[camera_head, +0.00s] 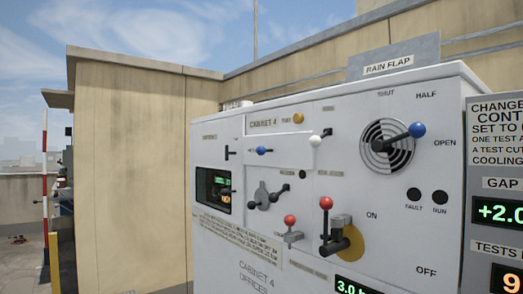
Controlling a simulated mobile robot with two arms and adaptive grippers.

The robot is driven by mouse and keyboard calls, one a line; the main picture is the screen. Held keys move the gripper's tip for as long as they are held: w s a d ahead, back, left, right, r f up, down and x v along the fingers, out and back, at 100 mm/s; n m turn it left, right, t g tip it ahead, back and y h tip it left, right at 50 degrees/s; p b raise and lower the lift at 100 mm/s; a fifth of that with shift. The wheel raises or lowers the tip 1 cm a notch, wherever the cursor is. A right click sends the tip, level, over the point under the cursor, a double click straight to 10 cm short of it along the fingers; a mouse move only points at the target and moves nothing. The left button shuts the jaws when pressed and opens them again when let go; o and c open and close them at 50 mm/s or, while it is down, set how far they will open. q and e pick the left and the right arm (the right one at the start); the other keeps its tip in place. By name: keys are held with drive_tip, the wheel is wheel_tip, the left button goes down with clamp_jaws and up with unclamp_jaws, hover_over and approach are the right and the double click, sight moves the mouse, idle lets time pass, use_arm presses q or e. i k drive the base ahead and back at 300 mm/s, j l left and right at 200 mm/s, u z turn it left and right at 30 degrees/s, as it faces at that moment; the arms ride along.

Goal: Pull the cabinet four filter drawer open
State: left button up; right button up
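A white cabinet (352,185) fills the right half of the view, its front turned at an angle. A plate reading CABINET 4 (263,123) sits near its top left, and CABINET 4 OFFICES is printed lower down. The front carries a blue-knobbed lever (417,130) over a round vent, a white knob (315,140), a small blue knob (261,151), a black-knobbed crank (265,196) and two red-knobbed levers (326,204) (290,221). I cannot tell which part is the filter drawer; no label for it is readable. Neither gripper shows.
A sign board (491,125) and lit green and orange displays stand at the right edge. A RAIN FLAP plate (388,65) rises behind the cabinet top. A beige wall (145,165) stands behind. A red-and-white pole (45,185) and open rooftop lie far left.

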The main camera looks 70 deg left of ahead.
sight(290, 150)
drive_tip(key=l, duration=0.1)
drive_tip(key=i+l+u, duration=0.1)
drive_tip(key=u, duration=2.15)
